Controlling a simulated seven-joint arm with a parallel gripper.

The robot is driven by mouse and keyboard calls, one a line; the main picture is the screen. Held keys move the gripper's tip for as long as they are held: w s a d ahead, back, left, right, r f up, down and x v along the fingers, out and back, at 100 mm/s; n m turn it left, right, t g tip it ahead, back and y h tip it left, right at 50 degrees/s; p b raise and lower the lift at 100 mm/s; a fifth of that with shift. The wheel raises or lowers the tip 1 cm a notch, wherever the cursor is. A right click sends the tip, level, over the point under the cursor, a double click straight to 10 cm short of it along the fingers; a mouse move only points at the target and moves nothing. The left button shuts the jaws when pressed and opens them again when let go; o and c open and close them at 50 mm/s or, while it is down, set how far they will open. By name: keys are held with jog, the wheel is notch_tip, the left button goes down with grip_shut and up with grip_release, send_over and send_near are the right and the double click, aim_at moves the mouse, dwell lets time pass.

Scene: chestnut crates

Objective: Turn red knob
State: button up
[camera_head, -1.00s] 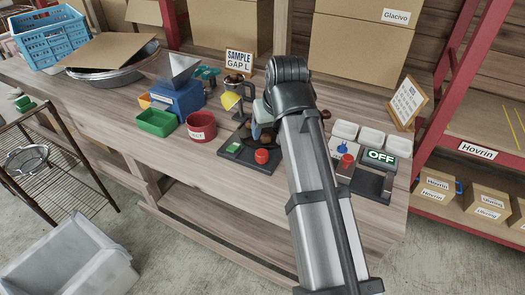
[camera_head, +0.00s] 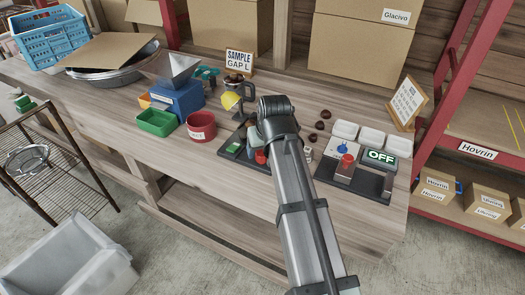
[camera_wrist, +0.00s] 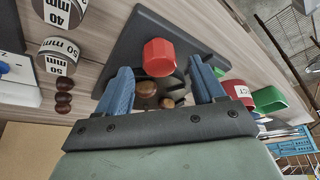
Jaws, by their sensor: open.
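The red knob (camera_wrist: 159,57) is a faceted red piece on a black base plate (camera_wrist: 185,35) in the wrist view. My gripper (camera_wrist: 160,72) has its two blue fingers apart, one on each side of the knob's lower edge, with nothing held. I cannot tell whether either finger touches the knob. In the head view the red knob (camera_head: 261,157) shows at the front of the base plate, partly behind my arm.
Several chestnuts (camera_head: 320,125) lie on the bench right of my gripper. Some brown chestnuts (camera_wrist: 147,88) show between the fingers. A red container (camera_head: 201,126) and a green tray (camera_head: 156,122) stand left of the base plate. The bench front edge is clear.

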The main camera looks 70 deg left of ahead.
jog(key=shift+x, duration=0.85)
jog(key=c, duration=1)
jog(key=shift+c, duration=0.2)
